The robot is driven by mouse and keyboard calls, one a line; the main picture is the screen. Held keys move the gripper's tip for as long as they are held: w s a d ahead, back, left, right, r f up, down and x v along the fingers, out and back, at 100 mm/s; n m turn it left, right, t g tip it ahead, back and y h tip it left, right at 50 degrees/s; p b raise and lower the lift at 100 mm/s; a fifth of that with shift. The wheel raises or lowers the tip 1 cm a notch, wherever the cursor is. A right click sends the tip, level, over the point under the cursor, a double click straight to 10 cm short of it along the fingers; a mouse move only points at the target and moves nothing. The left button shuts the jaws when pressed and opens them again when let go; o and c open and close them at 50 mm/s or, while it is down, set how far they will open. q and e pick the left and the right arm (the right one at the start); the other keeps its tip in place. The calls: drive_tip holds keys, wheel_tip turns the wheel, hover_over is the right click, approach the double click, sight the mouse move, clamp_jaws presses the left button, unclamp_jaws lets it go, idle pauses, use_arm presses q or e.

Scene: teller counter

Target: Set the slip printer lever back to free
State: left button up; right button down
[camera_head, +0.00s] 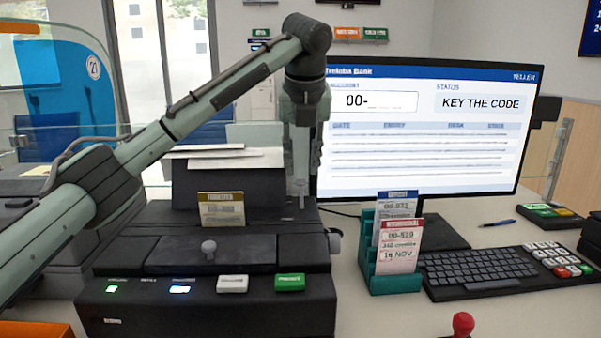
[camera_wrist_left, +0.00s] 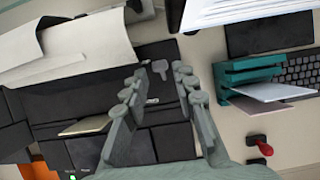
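The black slip printer (camera_head: 200,262) stands on the counter at the left. A small light grey lever (camera_head: 301,193) stands up at its back right, and its grey T-shaped top shows in the left wrist view (camera_wrist_left: 160,68). My left gripper (camera_head: 302,170) points down over the lever with its fingers apart. In the left wrist view the lever shows in the gap between the fingertips (camera_wrist_left: 159,78); contact cannot be made out. My right gripper is out of view.
Paper sheets (camera_head: 225,158) lie on the printer's back, and a tan card (camera_head: 222,210) stands on it. A teal slip holder (camera_head: 396,283), keyboard (camera_head: 478,268) and red-handled stamp (camera_head: 463,323) are to the right. The monitor (camera_head: 425,135) reads "KEY THE CODE". Green and blue printer lights glow.

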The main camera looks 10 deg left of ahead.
sight(301, 182)
use_arm(q)
drive_tip(key=shift+x, duration=1.7)
drive_tip(key=shift+c, duration=0.3)
clamp_jaws()
